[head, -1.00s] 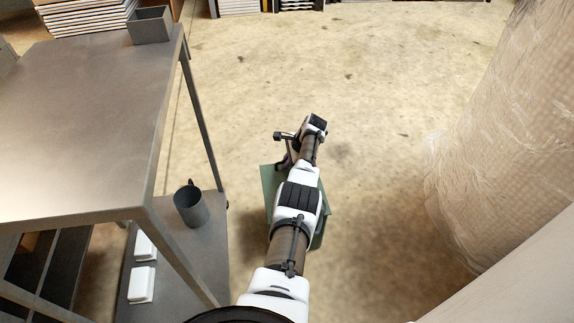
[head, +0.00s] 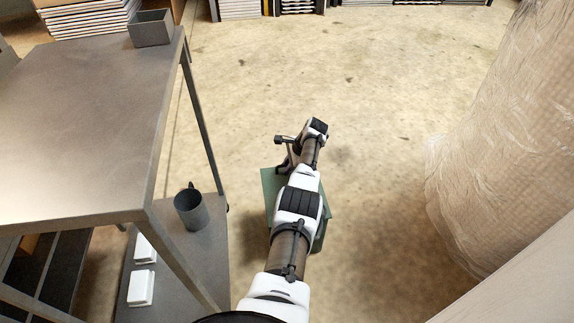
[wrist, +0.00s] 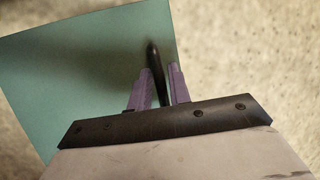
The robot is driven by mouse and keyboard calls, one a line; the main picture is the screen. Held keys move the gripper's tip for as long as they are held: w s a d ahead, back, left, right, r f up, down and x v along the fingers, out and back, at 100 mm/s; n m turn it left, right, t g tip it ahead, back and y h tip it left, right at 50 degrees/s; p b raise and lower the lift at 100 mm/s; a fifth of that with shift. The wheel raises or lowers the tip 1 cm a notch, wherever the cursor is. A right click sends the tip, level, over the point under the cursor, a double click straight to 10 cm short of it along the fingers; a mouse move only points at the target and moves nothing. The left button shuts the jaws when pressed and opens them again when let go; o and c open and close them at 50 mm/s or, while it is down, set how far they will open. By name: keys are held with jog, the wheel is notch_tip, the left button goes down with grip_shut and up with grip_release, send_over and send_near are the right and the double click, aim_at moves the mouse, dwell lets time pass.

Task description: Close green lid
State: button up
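The green lid (head: 269,184) shows as a flat green panel low by the floor, partly hidden under my arm in the head view. In the wrist view the green lid (wrist: 85,65) fills the upper left, with its right edge near my fingertips. My gripper (wrist: 160,68) has its two purple fingers apart at this edge. A dark, narrow rod-like part (wrist: 153,58) shows between the fingers; I cannot tell what it belongs to or whether the fingers touch it. The body under the lid is mostly hidden by my arm.
A metal table (head: 85,110) stands at the left, with a grey bin (head: 151,28) on top. Its lower shelf holds a dark mug (head: 190,208) and white boxes (head: 141,288). A plastic-wrapped bulk (head: 500,150) stands at the right. The floor beyond is clear.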

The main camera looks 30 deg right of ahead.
jog(key=p+v, duration=0.5)
jog(key=v, duration=0.8)
jog(key=shift+r, duration=0.3)
jog(key=shift+s+f, duration=0.1)
jog(key=shift+s, duration=0.05)
